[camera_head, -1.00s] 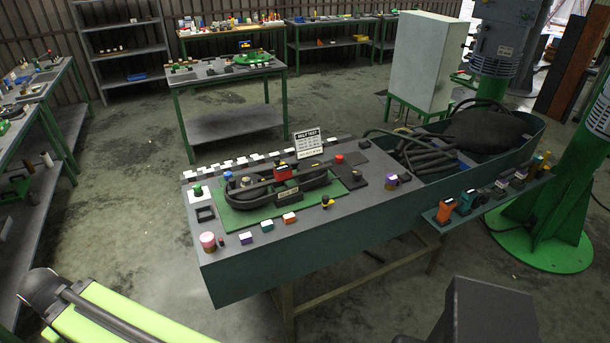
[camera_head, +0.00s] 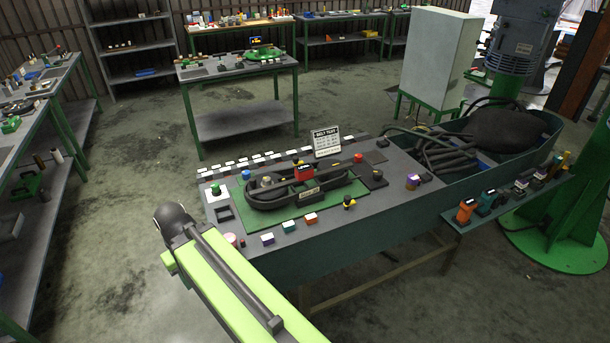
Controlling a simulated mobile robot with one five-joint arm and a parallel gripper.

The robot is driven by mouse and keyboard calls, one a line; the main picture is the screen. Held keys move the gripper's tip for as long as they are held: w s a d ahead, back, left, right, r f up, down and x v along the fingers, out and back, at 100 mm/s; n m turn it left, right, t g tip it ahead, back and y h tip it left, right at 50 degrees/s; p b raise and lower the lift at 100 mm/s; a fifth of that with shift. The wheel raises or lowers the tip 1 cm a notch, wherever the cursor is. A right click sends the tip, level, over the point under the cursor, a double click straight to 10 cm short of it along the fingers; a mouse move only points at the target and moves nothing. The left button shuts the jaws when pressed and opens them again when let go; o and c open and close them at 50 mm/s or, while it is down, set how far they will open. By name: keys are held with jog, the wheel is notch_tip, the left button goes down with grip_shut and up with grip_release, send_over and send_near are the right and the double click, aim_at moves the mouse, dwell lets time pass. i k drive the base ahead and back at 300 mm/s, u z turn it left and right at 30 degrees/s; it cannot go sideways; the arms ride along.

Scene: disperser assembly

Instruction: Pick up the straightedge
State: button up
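I cannot pick out the straightedge with certainty at this size. The near workbench (camera_head: 350,222) carries a green mat (camera_head: 258,228) with a black belt loop (camera_head: 325,192) on it. A red block with a dark top (camera_head: 303,172) sits at the middle of the loop. Part of my lime-green arm shows at the lower left of the bench and covers its near-left corner. My gripper is not in view.
A sign reading "BELT TEST" (camera_head: 326,142) stands at the bench's back edge, beside a row of white tags (camera_head: 240,162). Small coloured blocks (camera_head: 289,226) line the front. A trough with dark hoses (camera_head: 450,155) adjoins on the right. Open floor (camera_head: 125,220) lies left.

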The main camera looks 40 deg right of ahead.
aim_at(305, 172)
jog(key=u, duration=0.05)
jog(key=i, duration=1)
jog(key=z, duration=0.05)
